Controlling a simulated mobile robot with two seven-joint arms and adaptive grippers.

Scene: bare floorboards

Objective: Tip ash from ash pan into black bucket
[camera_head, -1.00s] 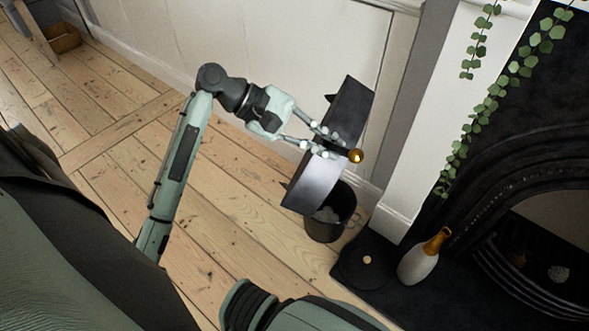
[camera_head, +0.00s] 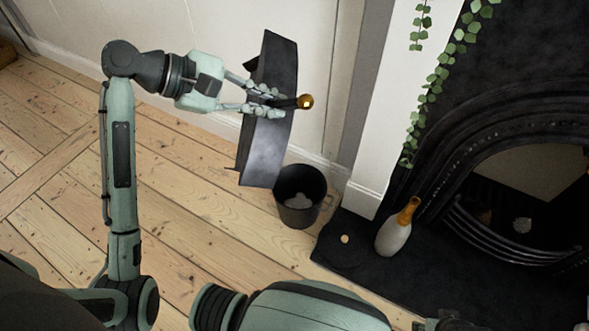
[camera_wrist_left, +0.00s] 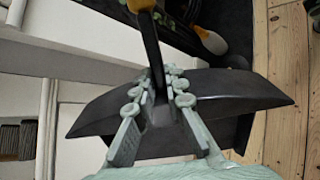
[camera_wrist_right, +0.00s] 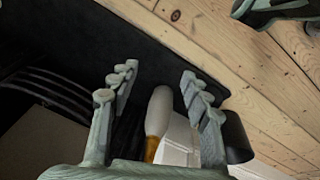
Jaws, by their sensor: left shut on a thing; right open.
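The dark metal ash pan (camera_head: 264,155) is held on its edge, steeply tilted, in the head view. My left gripper (camera_head: 278,100) is shut on its handle, which ends in a brass knob (camera_head: 306,101). The left wrist view also shows the pan (camera_wrist_left: 225,92) and the handle between the fingers. The black bucket (camera_head: 297,216) stands upright on the floorboards, below and right of the pan's lower end. Grey ash (camera_head: 299,201) lies in the bucket. I cannot see any ash in the pan. My right gripper (camera_wrist_right: 158,76) is open and empty in the right wrist view.
The black fireplace (camera_head: 470,150) is at the right. The white wall is behind the pan. The floorboards (camera_head: 190,190) at left are clear.

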